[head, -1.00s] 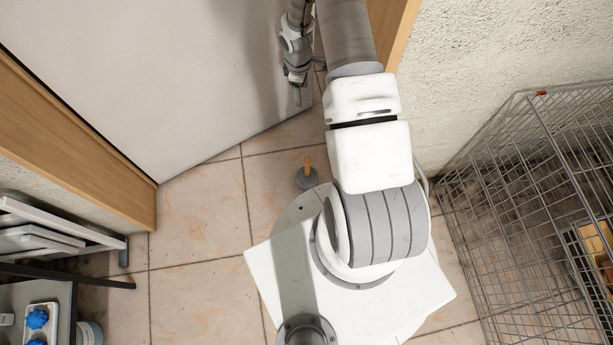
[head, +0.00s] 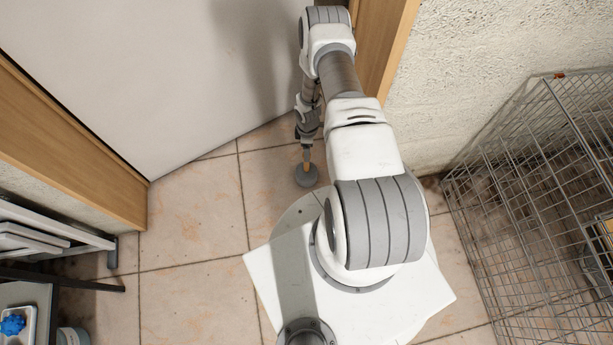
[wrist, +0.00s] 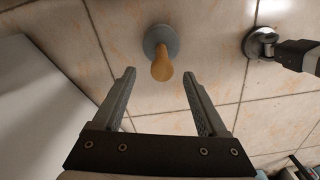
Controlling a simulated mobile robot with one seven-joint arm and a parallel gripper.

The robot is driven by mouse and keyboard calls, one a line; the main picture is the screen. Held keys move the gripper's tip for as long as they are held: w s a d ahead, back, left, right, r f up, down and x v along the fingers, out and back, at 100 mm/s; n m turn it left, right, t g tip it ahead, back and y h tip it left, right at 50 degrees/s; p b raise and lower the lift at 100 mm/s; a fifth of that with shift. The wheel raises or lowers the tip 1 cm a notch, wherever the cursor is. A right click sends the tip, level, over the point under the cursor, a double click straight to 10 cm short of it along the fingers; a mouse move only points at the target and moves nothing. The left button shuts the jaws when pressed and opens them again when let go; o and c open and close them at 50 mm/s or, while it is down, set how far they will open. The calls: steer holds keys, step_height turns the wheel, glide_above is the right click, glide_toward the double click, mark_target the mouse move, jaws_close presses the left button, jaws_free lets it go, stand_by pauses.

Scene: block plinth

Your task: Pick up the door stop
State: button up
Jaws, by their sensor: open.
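The door stop (head: 306,177) stands upright on the tiled floor beside my base, with a round grey foot and a thin tan handle. In the wrist view the door stop (wrist: 161,68) shows its tan knob toward the camera, just beyond the fingertips and roughly centred between them. My gripper (wrist: 157,75) is open and empty, its two grey fingers apart. In the head view my gripper (head: 306,150) is low, close to the top of the door stop, and partly covers its handle. I cannot tell whether they touch.
A pale door (head: 150,80) stands behind, in a wooden frame (head: 75,145). A wire crate (head: 530,190) is at the right by the rough wall. A rack (head: 50,235) stands at the left. The tiled floor (head: 190,220) left of the door stop is clear.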

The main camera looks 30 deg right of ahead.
mark_target(306, 167)
steer(key=f+b, duration=0.1)
steer(key=f, duration=0.3)
steer(key=f+b, duration=0.2)
steer(key=f, duration=0.2)
steer(key=shift+s+a+f+b, duration=0.1)
steer(key=shift+a+f+b, duration=0.1)
steer(key=shift+b, duration=0.1)
steer(key=shift+r, duration=0.15)
jaws_close()
stand_by(0.9)
